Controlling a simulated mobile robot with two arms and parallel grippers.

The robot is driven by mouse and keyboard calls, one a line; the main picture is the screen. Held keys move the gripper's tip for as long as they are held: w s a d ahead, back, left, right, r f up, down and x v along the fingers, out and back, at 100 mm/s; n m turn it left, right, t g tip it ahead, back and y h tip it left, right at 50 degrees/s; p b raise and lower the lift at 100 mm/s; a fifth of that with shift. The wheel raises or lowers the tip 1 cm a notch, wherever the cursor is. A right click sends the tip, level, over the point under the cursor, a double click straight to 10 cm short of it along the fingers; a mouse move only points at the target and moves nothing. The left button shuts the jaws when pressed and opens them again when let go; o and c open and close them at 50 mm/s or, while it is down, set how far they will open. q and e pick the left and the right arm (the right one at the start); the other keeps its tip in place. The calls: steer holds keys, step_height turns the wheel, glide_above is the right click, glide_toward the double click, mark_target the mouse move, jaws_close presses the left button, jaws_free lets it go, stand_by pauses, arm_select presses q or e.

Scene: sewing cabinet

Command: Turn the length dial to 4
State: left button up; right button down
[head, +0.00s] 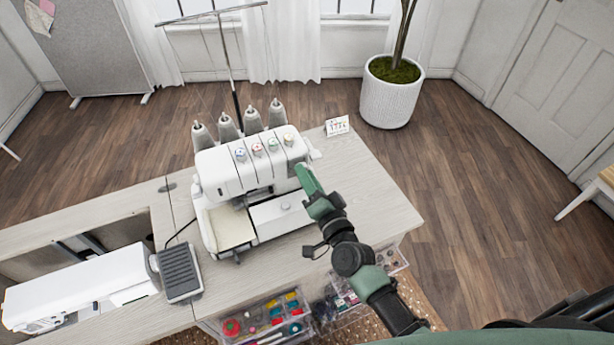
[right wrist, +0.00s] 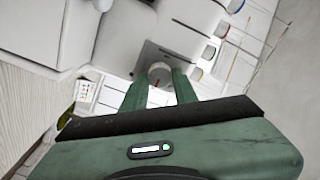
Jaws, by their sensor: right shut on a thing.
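The white serger (head: 222,172) stands on the cabinet top, with several thread cones behind it. My right gripper (head: 303,170) reaches the right end of the machine. In the right wrist view, my right gripper's (right wrist: 160,82) green fingers are shut on a small round grey-white dial (right wrist: 160,71) on a grey panel (right wrist: 152,58). The dial has a short red mark near its lower edge; its numbers are too small to read. In the head view the dial is hidden by the gripper. My left gripper is not in view.
Several coloured dials (head: 257,150) sit on the machine's upper front. A small picture card (head: 337,125) stands at the cabinet's back right. A dark pedal (head: 179,271) and a second white machine (head: 75,290) lie left. Drawers of supplies (head: 265,318) are open below. The right tabletop (head: 375,195) is clear.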

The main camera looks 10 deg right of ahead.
stand_by(0.3)
steer(key=c, duration=1.1)
jaws_free()
steer(key=s+d+b, duration=0.1)
steer(key=s, duration=0.6)
steer(key=shift+s+d+b, duration=0.3)
steer(key=shift+b, duration=0.1)
